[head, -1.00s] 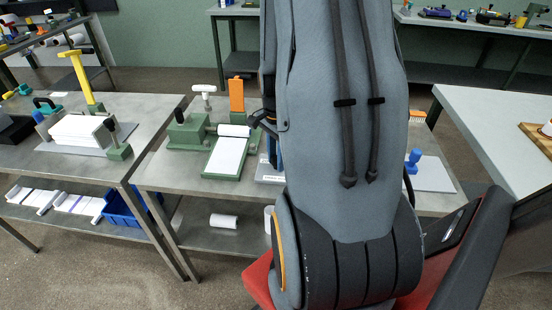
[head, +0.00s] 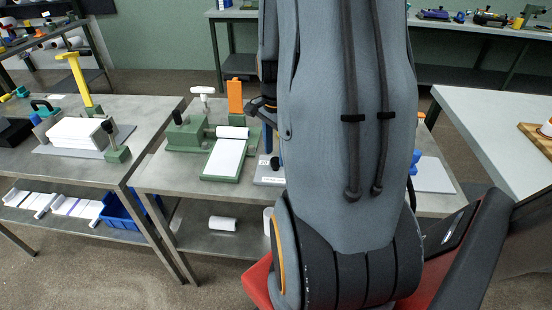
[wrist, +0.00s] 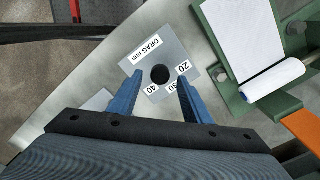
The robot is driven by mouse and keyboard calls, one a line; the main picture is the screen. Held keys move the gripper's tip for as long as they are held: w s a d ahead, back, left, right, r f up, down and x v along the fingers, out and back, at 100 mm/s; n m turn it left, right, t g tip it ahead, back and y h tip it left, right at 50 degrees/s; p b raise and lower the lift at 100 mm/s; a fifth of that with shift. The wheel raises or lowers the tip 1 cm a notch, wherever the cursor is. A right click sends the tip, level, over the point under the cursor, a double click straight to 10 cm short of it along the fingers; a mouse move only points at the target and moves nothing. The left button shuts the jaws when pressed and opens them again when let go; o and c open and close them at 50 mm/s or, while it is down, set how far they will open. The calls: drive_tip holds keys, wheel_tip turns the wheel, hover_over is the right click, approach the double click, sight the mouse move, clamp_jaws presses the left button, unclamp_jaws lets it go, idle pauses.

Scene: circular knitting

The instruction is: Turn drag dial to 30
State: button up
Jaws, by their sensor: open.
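The drag dial shows in the wrist view as a round black knob (wrist: 160,75) on a grey plate (wrist: 150,58) labelled "DRAG mm". White tags on the plate read 20, 30 and 40, and the 30 tag is partly covered by a finger. My gripper (wrist: 155,85) is open, its two blue fingers on either side of the knob's near side. I cannot tell whether either finger touches the knob.
A green fixture with a white sheet (head: 225,158) and a white roller (head: 232,132) stands left of the dial. An orange block (head: 235,95) and a white T-shaped handle (head: 203,91) rise behind it. A second table (head: 70,160) stands further left.

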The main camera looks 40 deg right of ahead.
sight(275, 160)
wheel_tip(275, 160, up, 3)
drive_tip(key=shift+r, duration=0.6)
drive_tip(key=shift+a, duration=0.1)
